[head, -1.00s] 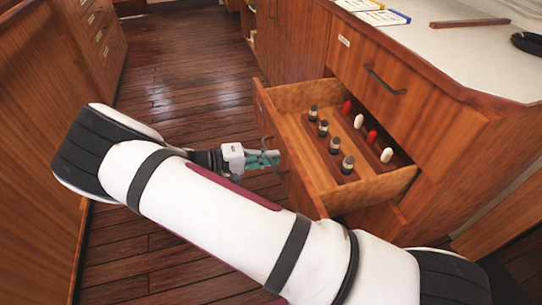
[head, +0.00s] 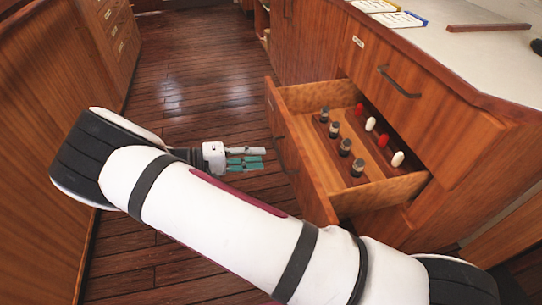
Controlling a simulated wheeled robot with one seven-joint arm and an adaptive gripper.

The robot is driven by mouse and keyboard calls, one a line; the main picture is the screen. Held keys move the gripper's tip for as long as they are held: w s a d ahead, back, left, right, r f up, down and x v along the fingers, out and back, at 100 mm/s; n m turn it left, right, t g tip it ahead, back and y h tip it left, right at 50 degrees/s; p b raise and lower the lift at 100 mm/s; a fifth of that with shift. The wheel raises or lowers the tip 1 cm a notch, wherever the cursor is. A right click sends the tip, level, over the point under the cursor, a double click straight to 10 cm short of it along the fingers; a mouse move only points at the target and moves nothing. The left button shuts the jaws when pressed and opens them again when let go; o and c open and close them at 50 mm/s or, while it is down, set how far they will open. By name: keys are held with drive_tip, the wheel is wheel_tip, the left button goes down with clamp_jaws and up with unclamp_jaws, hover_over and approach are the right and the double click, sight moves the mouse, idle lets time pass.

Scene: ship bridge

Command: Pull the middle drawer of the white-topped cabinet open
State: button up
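The white-topped cabinet (head: 455,135) stands at the right of the head view. Its middle drawer (head: 300,165) is pulled well out, below a closed top drawer with a dark bar handle (head: 398,83). Inside the open drawer are several dark-capped bottles (head: 345,147) and several red and white pieces (head: 383,140). The drawer's own handle is mostly hidden on the far side of its front. My gripper (head: 262,157) is to the left of the drawer front, apart from it. Its fingers point right, spread with a gap between them, and hold nothing.
Papers or booklets (head: 400,18) and a brown strip (head: 487,27) lie on the white top. Another wooden cabinet (head: 45,65) lines the left side. The wooden floor (head: 195,75) between the cabinets is clear. My arm crosses the foreground.

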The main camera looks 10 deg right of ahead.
drive_tip(key=shift+v, duration=2.2)
